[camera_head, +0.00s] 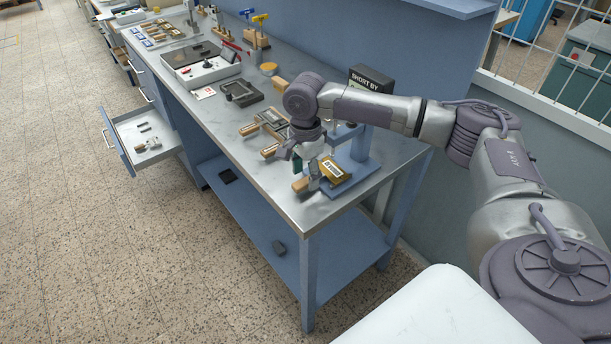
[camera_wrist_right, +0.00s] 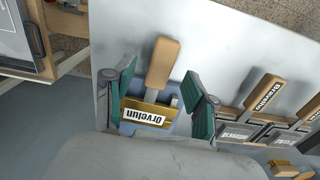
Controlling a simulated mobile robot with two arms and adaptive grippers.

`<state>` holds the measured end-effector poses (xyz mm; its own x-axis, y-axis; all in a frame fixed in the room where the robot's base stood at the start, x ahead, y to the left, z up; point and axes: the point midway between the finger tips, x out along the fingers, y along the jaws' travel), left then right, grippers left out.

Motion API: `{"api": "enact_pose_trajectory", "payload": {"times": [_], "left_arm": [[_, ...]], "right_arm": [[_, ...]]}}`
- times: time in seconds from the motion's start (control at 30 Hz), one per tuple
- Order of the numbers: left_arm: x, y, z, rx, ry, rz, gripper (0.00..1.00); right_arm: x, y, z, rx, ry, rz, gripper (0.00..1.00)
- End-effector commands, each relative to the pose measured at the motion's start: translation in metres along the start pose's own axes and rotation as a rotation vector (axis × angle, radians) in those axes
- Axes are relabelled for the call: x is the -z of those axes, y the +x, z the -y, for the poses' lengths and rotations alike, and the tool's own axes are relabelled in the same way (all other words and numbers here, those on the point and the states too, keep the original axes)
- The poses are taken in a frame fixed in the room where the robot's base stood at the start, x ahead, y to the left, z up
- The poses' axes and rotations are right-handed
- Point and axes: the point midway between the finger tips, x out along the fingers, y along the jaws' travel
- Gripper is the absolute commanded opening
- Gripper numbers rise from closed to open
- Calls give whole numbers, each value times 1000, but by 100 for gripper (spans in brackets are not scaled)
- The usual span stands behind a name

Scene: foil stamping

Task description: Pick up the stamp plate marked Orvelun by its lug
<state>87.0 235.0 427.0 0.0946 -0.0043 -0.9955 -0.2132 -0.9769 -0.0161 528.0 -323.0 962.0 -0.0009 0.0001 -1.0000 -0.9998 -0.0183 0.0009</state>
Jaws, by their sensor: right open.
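The Orvelun stamp plate (camera_wrist_right: 155,113) is brass-coloured with a white name label and a wooden handle (camera_wrist_right: 163,62). In the head view the plate (camera_head: 334,174) lies near the bench's front corner, partly behind my gripper. A small grey stub (camera_wrist_right: 174,101), which may be the lug, stands beside the label. My right gripper (camera_wrist_right: 165,95) is open, with one green-padded finger on each side of the plate and handle. It appears empty; I cannot tell its exact height above the plate. In the head view the right gripper (camera_head: 308,168) hangs over the bench corner. My left gripper is not in view.
Other handled plates (camera_wrist_right: 263,97) lie to the right in the wrist view. A blue stand with a black sign (camera_head: 371,78) is close behind my gripper. A drawer (camera_head: 140,140) is open at left. The bench's front edge is near; bare metal top (camera_head: 240,150) lies left.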

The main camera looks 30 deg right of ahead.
Motion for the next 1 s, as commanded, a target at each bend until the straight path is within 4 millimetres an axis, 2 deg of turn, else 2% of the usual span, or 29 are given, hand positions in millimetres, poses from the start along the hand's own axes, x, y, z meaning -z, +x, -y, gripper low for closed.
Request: {"api": "enact_pose_trajectory", "payload": {"times": [0.2, 0.5, 0.83, 1.0], "left_arm": [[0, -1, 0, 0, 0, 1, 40], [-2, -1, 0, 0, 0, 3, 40], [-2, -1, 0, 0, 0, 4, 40], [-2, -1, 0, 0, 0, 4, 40]], "right_arm": [[0, 16, 0, -1, 0, 0, 56], [0, 17, 0, 0, 0, 0, 55], [0, 17, 0, 1, -1, 0, 0], [0, 17, 0, 1, -1, 0, 0]]}}
